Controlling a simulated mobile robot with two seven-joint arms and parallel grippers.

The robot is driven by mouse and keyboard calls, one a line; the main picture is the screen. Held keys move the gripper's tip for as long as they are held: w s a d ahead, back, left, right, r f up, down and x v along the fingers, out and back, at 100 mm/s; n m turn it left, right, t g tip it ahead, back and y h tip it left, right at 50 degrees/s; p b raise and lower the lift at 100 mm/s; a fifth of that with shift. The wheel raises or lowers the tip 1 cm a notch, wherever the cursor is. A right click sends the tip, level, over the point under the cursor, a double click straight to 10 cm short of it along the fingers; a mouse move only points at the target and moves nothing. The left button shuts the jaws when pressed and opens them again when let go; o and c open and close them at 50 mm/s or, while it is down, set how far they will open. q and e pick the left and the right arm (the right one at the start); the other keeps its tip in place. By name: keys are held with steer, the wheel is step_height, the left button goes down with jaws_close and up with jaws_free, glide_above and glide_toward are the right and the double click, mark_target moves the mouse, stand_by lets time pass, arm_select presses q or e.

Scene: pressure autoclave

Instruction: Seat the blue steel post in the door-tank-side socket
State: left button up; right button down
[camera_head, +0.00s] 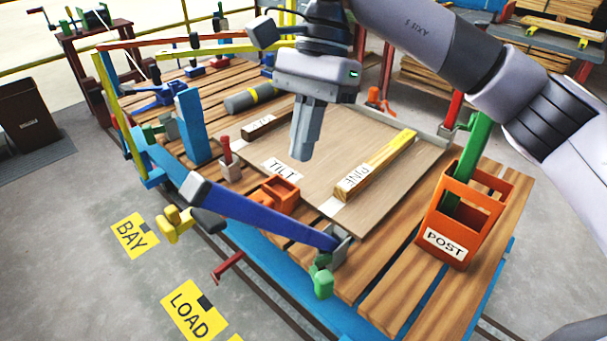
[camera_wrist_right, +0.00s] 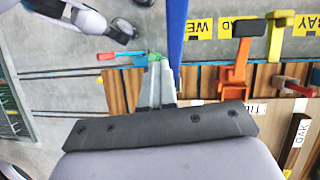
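A light blue upright post (camera_head: 193,125) stands at the left edge of the wooden deck, beside a grey bracket with a green clamp (camera_head: 153,132). A darker blue bar (camera_head: 265,217) slants across the front edge, its lower end at a grey bracket (camera_head: 341,243) with a green clamp (camera_head: 322,282). A blue bar (camera_wrist_right: 177,35) also shows in the right wrist view. Which socket is the door-tank-side one I cannot tell. My right gripper (camera_head: 301,155) points down above the board, its fingers together and apparently empty. My left gripper is not in view.
An orange POST bin (camera_head: 428,213) with a green post (camera_head: 477,145) stands at the right. Wooden bars marked PINE (camera_head: 385,160) and OAK (camera_wrist_right: 297,140) lie on the board. An orange box (camera_head: 275,194) sits near the front.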

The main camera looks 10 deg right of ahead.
step_height(320, 180, up, 7)
stand_by(0.3)
steer(key=c, duration=1.9)
jaws_free()
steer(key=o, duration=1.5)
